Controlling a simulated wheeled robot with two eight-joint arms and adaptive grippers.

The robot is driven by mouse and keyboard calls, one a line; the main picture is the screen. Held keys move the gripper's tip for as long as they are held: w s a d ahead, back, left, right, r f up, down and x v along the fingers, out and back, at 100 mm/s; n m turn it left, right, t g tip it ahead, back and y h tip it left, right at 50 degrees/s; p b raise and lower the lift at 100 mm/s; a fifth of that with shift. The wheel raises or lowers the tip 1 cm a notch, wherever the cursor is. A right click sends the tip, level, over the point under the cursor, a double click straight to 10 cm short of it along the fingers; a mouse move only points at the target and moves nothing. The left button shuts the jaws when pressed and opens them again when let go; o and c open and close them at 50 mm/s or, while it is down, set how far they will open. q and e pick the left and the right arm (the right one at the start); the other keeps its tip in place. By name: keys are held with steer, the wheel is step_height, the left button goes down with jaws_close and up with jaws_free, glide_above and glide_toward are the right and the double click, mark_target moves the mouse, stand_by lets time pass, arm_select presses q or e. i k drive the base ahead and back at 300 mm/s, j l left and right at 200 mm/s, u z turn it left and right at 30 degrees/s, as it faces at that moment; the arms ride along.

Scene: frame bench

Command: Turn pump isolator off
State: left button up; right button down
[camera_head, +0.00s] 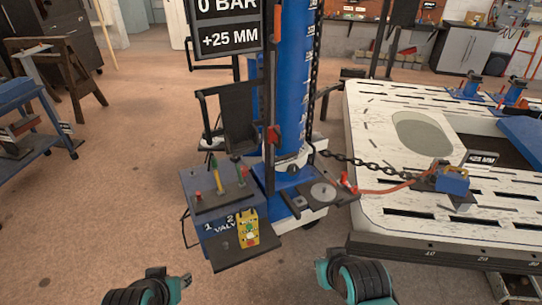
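A blue control box (222,240) stands at the foot of a blue column (292,85), marked "1 2" and "VALV". My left gripper (168,281) is low in front, left of the box. My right gripper (334,272) is low, right of it. Both are apart from the box; their finger openings are unclear.
A white slotted frame bench (400,150) fills the right, with a chain (365,160) and red hose (392,189) running toward it. A display (228,30) reads "0 BAR" and "+25 MM". A blue cart (60,150) stands left. Floor left of the box is clear.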

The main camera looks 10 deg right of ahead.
mark_target(245, 169)
steer(key=i+j+z, duration=0.15)
steer(key=z, duration=0.45)
steer(key=i+j+z, duration=0.1)
steer(key=j, duration=0.25)
steer(key=i+j+z, duration=0.1)
steer(key=i+j, duration=0.15)
steer(key=i+j+z, duration=0.1)
steer(key=j, duration=0.35)
steer(key=i+j+z, duration=0.1)
steer(key=j, duration=0.3)
steer(key=i+j+z, duration=0.1)
steer(key=j, duration=0.3)
steer(key=i+j+z, duration=0.1)
steer(key=j, duration=0.3)
steer(key=i+j, duration=0.1)
steer(key=j, duration=0.2)
steer(key=i+j, duration=0.15)
steer(key=j, duration=0.15)
